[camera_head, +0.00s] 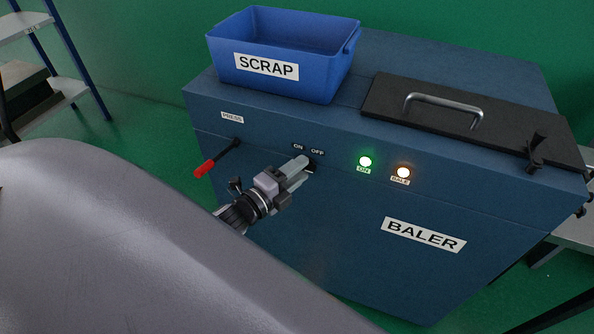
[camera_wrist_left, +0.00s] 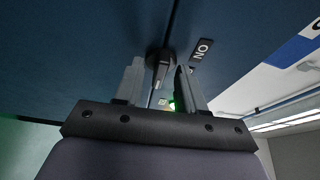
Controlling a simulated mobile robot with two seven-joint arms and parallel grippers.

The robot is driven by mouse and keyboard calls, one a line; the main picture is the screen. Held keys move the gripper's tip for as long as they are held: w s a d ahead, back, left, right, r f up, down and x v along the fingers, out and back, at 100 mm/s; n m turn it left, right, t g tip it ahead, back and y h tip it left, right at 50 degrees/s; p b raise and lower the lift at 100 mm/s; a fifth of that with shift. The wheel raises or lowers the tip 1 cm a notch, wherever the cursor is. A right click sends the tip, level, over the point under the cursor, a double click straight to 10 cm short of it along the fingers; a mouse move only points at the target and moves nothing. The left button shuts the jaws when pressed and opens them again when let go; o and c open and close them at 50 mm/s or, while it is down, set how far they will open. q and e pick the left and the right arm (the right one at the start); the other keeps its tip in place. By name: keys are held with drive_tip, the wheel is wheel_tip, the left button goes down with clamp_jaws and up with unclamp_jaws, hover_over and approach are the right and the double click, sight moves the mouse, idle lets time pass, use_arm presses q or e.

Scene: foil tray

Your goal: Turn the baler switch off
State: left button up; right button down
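The baler (camera_head: 340,215) is a large dark blue box. Its switch (camera_head: 312,167) is a small dark knob on the front, below the ON and OFF labels (camera_head: 308,150), mostly hidden by my left gripper (camera_head: 299,166). In the left wrist view the switch (camera_wrist_left: 161,66) shows as a dark knob with a lever, between the two grey fingers of the gripper (camera_wrist_left: 158,80). The fingers stand apart with gaps on both sides of the lever. The ON label (camera_wrist_left: 201,54) is beside the right finger. The green ON lamp (camera_head: 365,161) is lit. My right gripper is not in view.
A red-tipped PRESS lever (camera_head: 213,162) sticks out left of the switch. An orange BALE lamp (camera_head: 403,172) is lit at the right. A blue SCRAP bin (camera_head: 338,78) and a black lid (camera_head: 480,124) with a metal handle are on top. Shelves (camera_head: 45,95) stand at the far left.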

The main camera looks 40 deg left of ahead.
use_arm(q)
clamp_jaws()
drive_tip(key=shift+w+d+f+n+t+y+b, duration=0.1)
drive_tip(key=shift+n+t+y+b, duration=0.65)
drive_tip(key=shift+n, duration=1.5)
drive_tip(key=shift+s+d+f+n+t+y+b, duration=0.25)
drive_tip(key=shift+n+t+b, duration=0.6)
drive_tip(key=shift+n, duration=1.45)
drive_tip(key=shift+w+a+n+t+y+b, duration=0.1)
drive_tip(key=shift+w+n+t+y+b, duration=0.3)
drive_tip(key=shift+n+b, duration=1.3)
drive_tip(key=shift+s+n+y+p, duration=0.15)
drive_tip(key=shift+n+y+p, duration=0.25)
drive_tip(key=shift+n+p, duration=0.3)
